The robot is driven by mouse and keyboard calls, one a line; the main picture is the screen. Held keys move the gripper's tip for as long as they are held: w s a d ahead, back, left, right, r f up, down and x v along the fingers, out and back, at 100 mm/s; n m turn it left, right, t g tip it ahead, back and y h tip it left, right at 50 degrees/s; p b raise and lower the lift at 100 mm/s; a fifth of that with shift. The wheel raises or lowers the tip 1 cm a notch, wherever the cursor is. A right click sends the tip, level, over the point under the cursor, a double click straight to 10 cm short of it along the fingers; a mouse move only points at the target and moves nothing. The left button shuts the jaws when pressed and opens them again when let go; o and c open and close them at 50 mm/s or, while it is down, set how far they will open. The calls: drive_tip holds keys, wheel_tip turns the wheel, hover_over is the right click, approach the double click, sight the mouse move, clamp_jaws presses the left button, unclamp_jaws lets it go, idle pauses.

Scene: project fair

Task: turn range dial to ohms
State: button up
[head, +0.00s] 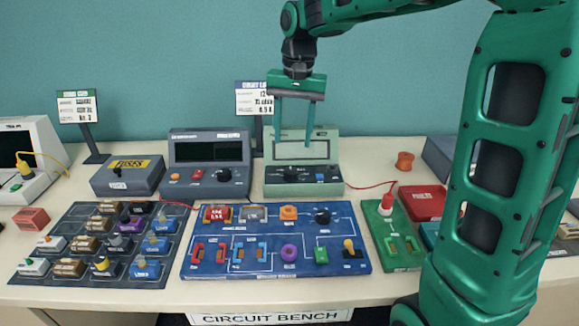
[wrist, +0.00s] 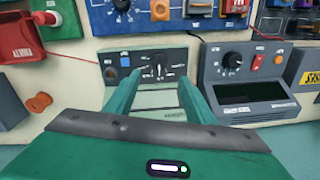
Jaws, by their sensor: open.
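A pale green meter (head: 330,180) with a tilted screen stands at the back middle of the bench. Its dark round dial (head: 291,173) is on the front panel, with markings around it too small to read. The dial also shows in the wrist view (wrist: 157,67), with a light pointer mark. My gripper (head: 294,142) hangs pointing down at the meter's screen, its two green fingers apart and empty. In the wrist view the fingertips (wrist: 159,82) stand either side of the dial's line of sight; I cannot tell the remaining gap to it.
A grey meter (head: 208,178) with its own black knob stands close on the left. A blue circuit board (head: 270,265) with several parts lies in front. A green board (head: 405,258) and a red box (head: 423,200) are at the right, with a red lead running to the meter.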

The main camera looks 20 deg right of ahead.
sight(291, 170)
wheel_tip(291, 170, down, 10)
drive_tip(key=shift+a+r, duration=0.1)
drive_tip(key=shift+a, duration=0.05)
idle(0.3)
drive_tip(key=c, duration=1.1)
drive_tip(key=shift+o, duration=0.2)
